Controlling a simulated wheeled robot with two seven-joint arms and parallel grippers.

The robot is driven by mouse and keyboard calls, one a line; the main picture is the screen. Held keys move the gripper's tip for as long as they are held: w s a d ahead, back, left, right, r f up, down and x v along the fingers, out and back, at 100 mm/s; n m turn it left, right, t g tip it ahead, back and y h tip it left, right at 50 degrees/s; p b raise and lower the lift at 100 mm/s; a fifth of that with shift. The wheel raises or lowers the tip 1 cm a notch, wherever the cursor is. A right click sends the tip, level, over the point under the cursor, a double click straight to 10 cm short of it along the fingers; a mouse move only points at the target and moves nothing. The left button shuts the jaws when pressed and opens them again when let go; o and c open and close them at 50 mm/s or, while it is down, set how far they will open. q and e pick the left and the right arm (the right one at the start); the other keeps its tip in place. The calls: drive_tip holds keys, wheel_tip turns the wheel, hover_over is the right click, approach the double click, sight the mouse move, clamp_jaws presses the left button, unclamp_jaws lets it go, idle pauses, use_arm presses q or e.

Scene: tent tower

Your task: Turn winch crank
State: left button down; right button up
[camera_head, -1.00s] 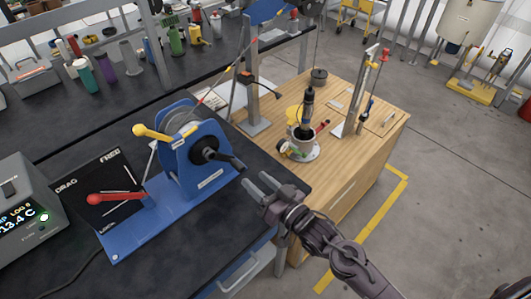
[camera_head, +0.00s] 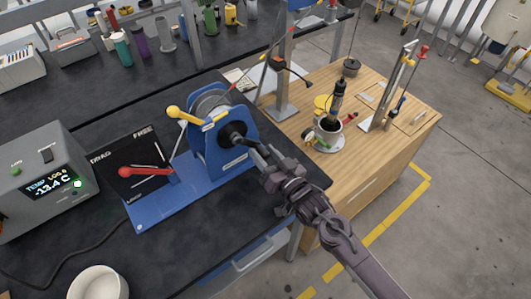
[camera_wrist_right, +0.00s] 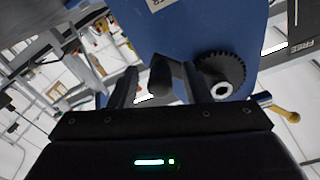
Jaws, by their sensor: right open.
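The winch (camera_head: 196,165) is a blue frame with a grey drum, standing on a blue base on the black bench. Its black crank hub (camera_head: 234,133) faces right, and a dark crank arm reaches down and right from it. A lever with a yellow knob (camera_head: 173,112) sticks out on its left. My right gripper (camera_head: 267,160) is open at the outer end of the crank. In the right wrist view a dark handle (camera_wrist_right: 160,79) shows between the open fingers; contact cannot be told. The toothed black hub (camera_wrist_right: 221,76) is beside the right finger. My left gripper is not in view.
A red-knobbed lever (camera_head: 125,172) lies over a black DRAG/FREE panel left of the winch. A grey temperature box (camera_head: 30,150) stands further left, and a white cup (camera_head: 98,284) is in front. A wooden cabinet (camera_head: 375,165) with a mug and tools stands right.

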clamp_jaws()
drive_tip(key=m, duration=0.1)
drive_tip(key=s+a+f+m, duration=0.1)
drive_tip(key=m, duration=0.1)
drive_tip(key=a+m, duration=0.1)
drive_tip(key=m, duration=0.1)
drive_tip(key=shift+s+a+f, duration=0.25)
drive_tip(key=shift+s+f, duration=0.1)
drive_tip(key=shift+s, duration=0.05)
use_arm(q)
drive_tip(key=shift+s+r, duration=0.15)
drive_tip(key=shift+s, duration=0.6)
use_arm(e)
unclamp_jaws()
drive_tip(key=shift+d, duration=0.1)
drive_tip(key=shift+s+d+f, duration=0.15)
drive_tip(key=shift+s, duration=0.2)
use_arm(q)
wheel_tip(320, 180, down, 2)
drive_tip(key=shift+b, duration=0.75)
use_arm(e)
drive_tip(key=v, duration=0.7)
